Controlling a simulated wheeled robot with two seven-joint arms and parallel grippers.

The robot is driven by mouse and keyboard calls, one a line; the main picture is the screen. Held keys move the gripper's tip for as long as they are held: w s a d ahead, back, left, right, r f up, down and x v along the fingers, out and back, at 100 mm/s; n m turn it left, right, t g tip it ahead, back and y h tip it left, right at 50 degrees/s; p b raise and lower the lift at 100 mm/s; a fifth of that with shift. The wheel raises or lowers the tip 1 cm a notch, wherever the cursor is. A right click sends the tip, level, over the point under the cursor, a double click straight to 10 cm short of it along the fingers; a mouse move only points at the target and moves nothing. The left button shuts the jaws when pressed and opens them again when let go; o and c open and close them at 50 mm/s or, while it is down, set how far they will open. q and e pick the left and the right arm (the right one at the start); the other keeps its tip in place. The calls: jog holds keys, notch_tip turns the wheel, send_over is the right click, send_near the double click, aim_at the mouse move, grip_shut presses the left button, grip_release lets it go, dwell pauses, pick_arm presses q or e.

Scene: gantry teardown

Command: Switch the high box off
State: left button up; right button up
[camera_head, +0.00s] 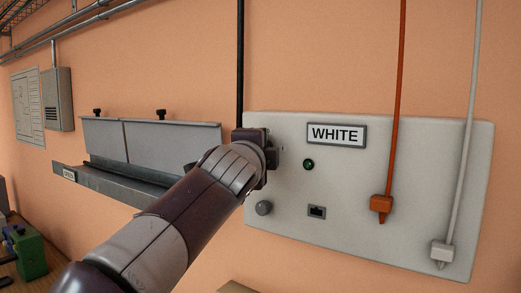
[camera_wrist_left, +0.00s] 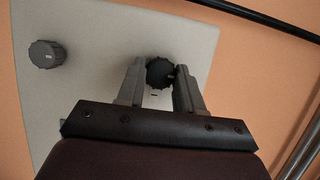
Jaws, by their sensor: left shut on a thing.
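A pale wall panel (camera_head: 400,150) carries a sign (camera_head: 337,134) reading "WHITE", a dark green lamp (camera_head: 308,164), a socket (camera_head: 317,211) and a grey knob (camera_head: 264,208). My left gripper (camera_head: 268,150) is at the panel's upper left corner. In the left wrist view its two fingers (camera_wrist_left: 160,88) are shut on a black ribbed knob (camera_wrist_left: 160,70), one on each side. The grey knob (camera_wrist_left: 45,53) stands apart from them. In the head view my gripper hides the black knob. I cannot tell which way it is turned. My right gripper is not in view.
An orange cable (camera_head: 400,90) and a white cable (camera_head: 468,120) run down to plugs on the panel's right. A metal ledge (camera_head: 125,187) and a vented grey box (camera_head: 57,98) are on the wall at left. A green object (camera_head: 30,254) stands at lower left.

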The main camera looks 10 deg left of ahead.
pick_arm(q)
jog(key=o, duration=1)
jog(key=shift+o, duration=0.2)
jog(key=shift+a, duration=0.1)
jog(key=s+b, duration=0.5)
jog(key=s, duration=0.7)
jog(key=shift+s+d, duration=0.3)
jog(key=shift+s, duration=0.1)
